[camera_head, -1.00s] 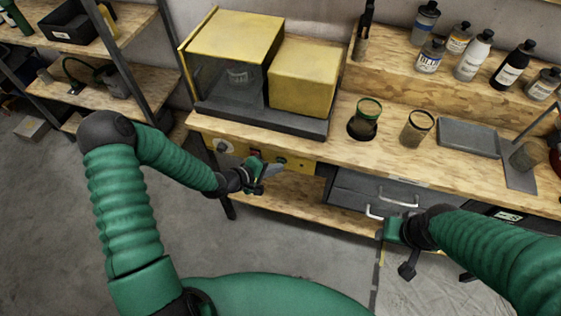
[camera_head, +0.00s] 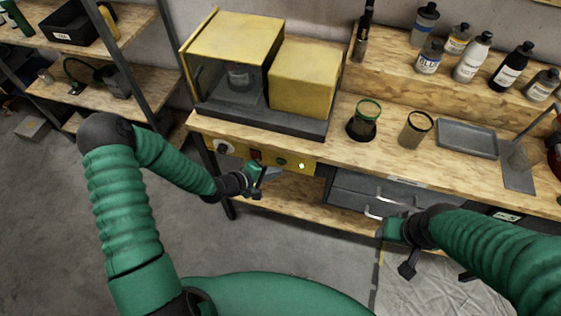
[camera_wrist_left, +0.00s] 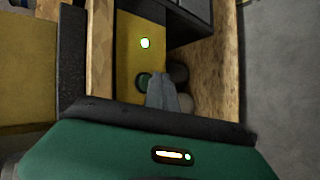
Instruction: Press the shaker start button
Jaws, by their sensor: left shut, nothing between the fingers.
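The yellow shaker (camera_head: 229,45) stands on the wooden bench, with a bottle (camera_head: 239,76) behind its clear front. Its yellow control panel (camera_head: 310,167) is below the bench edge. A green button (camera_head: 281,161) sits on the panel, and it shows in the left wrist view (camera_wrist_left: 143,80) beside the fingertips. A bright lit lamp (camera_head: 301,166) is to its right, also seen in the left wrist view (camera_wrist_left: 145,43). My left gripper (camera_head: 277,172) is shut and empty just in front of the panel; contact cannot be told. My right gripper (camera_head: 390,235) is by the drawers, fingers unclear.
Metal drawers (camera_head: 355,199) are right of the panel. Glass jars (camera_head: 415,130), a grey tray (camera_head: 467,138) and several bottles (camera_head: 473,57) stand on the bench and its raised shelf. A shelf rack (camera_head: 110,88) is at the left.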

